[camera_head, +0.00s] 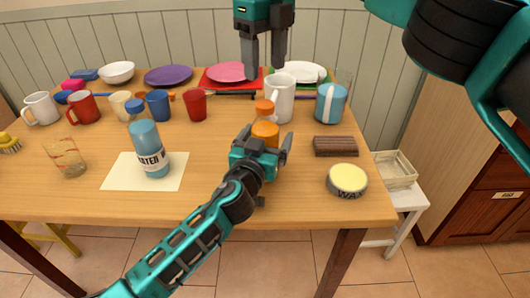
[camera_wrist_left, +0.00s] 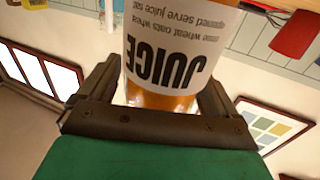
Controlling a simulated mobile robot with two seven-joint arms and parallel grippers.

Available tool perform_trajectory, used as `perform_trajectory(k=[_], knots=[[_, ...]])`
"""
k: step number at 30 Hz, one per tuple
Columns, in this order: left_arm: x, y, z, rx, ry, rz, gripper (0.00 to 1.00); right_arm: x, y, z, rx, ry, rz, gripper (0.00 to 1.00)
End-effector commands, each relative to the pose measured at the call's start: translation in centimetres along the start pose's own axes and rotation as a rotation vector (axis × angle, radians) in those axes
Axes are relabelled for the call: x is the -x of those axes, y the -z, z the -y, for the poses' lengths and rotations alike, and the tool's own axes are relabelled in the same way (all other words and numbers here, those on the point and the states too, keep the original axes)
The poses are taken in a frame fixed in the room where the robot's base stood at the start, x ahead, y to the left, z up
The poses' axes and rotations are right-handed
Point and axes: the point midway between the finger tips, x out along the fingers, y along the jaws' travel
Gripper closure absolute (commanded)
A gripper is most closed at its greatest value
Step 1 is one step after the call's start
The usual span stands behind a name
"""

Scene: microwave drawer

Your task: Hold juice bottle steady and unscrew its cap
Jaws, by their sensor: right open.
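The juice bottle (camera_head: 265,132) stands upright on the wooden table, with orange juice and an orange cap (camera_head: 264,106) on top. My left gripper (camera_head: 267,147) reaches in from the front and is shut around the bottle, hiding its lower part. In the left wrist view the bottle's white JUICE label (camera_wrist_left: 175,50) sits between the two fingers (camera_wrist_left: 162,85). My right gripper (camera_head: 265,60) is open and empty, pointing down from above, higher in the picture than the cap and apart from it.
A white mug (camera_head: 281,98) stands just behind the bottle. A water bottle (camera_head: 149,150) is on a paper sheet to the left. A brown block (camera_head: 335,146) and wax tin (camera_head: 346,180) lie to the right. Cups and plates line the back.

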Motion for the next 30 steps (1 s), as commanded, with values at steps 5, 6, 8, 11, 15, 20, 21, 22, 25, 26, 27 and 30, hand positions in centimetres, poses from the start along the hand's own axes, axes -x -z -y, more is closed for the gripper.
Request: perform_trajectory(k=[5,6,8,11,15,20,21,22,25,26,27,30], knots=[[0.02,0.00,0.00,0.000,0.000,0.000,0.25,0.00,0.00,0.00,0.000,0.000,0.000,0.40],[0.02,0.00,0.00,0.000,0.000,0.000,0.29,0.00,0.00,0.00,0.000,0.000,0.000,0.40],[0.02,0.00,0.00,0.000,0.000,0.000,0.35,0.00,0.00,0.00,0.000,0.000,0.000,0.40],[0.03,0.00,0.00,0.000,0.000,0.000,0.44,0.00,0.00,0.00,0.000,0.000,0.000,0.40],[0.03,0.00,0.00,0.000,0.000,0.000,0.58,0.00,0.00,0.00,0.000,0.000,0.000,0.40],[0.03,-0.01,0.01,0.000,0.000,0.000,0.73,0.00,0.00,0.00,0.000,0.000,0.000,0.40],[0.03,-0.01,0.01,0.000,0.000,0.000,0.77,0.00,0.00,0.00,0.000,0.000,0.000,0.40],[0.03,-0.01,0.01,0.000,0.000,0.000,0.80,0.00,0.00,0.00,0.000,0.000,0.000,0.40],[0.03,-0.02,0.01,0.000,0.000,0.000,0.89,0.00,0.00,0.00,-0.003,0.000,0.000,0.40],[0.03,-0.02,0.01,0.000,0.000,0.000,0.92,0.00,0.00,0.00,-0.009,0.000,0.000,0.40],[0.03,-0.02,0.01,0.000,0.000,0.000,0.96,0.00,0.00,0.00,-0.022,0.000,0.000,0.40],[0.03,-0.02,0.01,0.000,0.000,0.000,1.00,0.00,0.00,0.00,-0.096,0.000,0.000,0.40]])
